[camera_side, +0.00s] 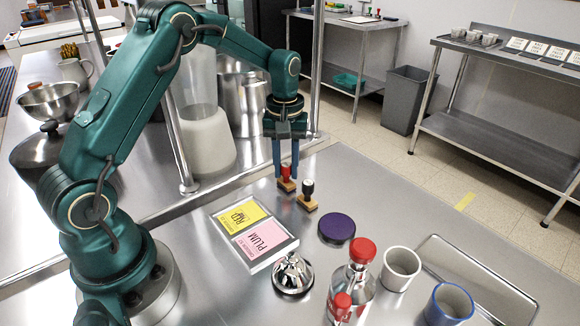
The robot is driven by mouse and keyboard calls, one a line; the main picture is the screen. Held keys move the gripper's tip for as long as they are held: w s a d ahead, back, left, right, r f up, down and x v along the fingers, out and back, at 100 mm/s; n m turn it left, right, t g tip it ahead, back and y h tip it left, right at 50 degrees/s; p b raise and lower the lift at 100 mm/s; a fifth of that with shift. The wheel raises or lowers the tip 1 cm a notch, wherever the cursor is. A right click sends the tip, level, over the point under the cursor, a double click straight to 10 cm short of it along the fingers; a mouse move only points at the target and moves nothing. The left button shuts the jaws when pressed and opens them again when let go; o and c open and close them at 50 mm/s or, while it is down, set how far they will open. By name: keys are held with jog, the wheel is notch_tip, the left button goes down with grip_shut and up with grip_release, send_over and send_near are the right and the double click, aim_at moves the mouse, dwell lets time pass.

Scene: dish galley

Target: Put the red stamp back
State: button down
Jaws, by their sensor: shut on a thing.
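The red stamp (286,181) has a red handle and a wooden base. It is at the back of the steel counter, upright. My gripper (286,166) points down above it, with its fingers shut on the red handle. I cannot tell whether the base touches the counter. A second stamp with a black handle (307,196) and a wooden base stands on the counter just to the right of the red stamp.
In front are a card holder (273,263) with yellow and pink cards, a bell (292,273), a purple-topped disc (337,228), a red-capped bottle (352,285), a white cup (400,268), a blue cup (449,305) and a tray (432,245). The counter right of the stamps is clear.

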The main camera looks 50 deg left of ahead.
aim_at(286, 165)
jog(key=shift+f, duration=0.1)
jog(key=c, duration=0.7)
grip_release()
jog(key=shift+o, duration=0.2)
notch_tip(286, 165, up, 11)
jog(key=s+d+r+m+t, duration=0.35)
jog(key=s+d+r, duration=0.2)
jog(key=s, duration=0.25)
jog(key=s+d+f+m+t, duration=0.1)
jog(key=s+m, duration=0.1)
jog(key=s, duration=0.3)
jog(key=s+d+f+m+t, duration=0.1)
jog(key=s+d+f+m, duration=0.1)
jog(key=s, duration=0.3)
jog(key=shift+s+d+f+m, duration=0.25)
jog(key=shift+s+f+m, duration=0.05)
jog(key=shift+m, duration=0.45)
